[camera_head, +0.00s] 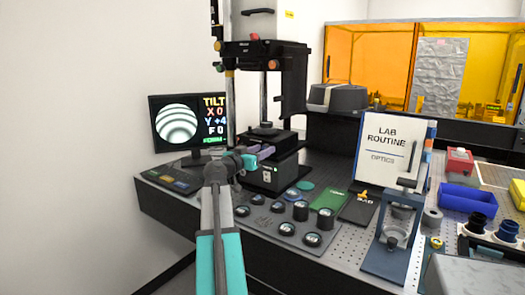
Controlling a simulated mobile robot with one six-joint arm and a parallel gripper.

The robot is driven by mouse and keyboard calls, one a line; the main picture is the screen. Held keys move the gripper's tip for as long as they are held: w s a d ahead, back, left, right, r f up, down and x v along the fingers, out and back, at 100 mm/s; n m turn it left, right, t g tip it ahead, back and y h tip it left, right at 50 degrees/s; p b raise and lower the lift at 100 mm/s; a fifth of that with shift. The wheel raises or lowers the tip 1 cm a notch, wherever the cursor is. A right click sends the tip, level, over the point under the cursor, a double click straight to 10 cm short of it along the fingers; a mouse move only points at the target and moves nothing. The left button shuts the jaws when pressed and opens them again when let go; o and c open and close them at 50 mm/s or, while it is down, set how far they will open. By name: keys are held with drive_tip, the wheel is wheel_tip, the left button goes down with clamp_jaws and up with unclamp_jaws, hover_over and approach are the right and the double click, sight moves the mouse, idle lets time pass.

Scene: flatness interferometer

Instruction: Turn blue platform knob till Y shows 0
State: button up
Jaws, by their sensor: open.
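The monitor (188,122) at the left shows curved fringes and the readout TILT, X 0, Y +4, F 0. The interferometer (265,50) is a tall dark stand with a red knob and an orange knob on its upper head. Its lower platform (285,143) sits above a black base box (268,178). My gripper (267,151) is open at the platform's front left side. My gripper and wrist cover part of that side. I cannot make out the blue platform knob, nor whether my fingers are around it or touching anything.
A tray of several round optics (262,226) lies in front of the base. A keypad panel (172,181) lies below the monitor.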

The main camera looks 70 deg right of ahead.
drive_tip(key=shift+c, duration=0.4)
drive_tip(key=c, duration=1)
drive_tip(key=shift+o, duration=0.2)
drive_tip(key=shift+d+r, duration=0.1)
drive_tip(key=shift+f, duration=0.25)
drive_tip(key=shift+f+n, duration=0.1)
drive_tip(key=shift+n, duration=0.3)
drive_tip(key=shift+n+b, duration=0.45)
drive_tip(key=shift+n, duration=3.85)
drive_tip(key=shift+f, duration=0.1)
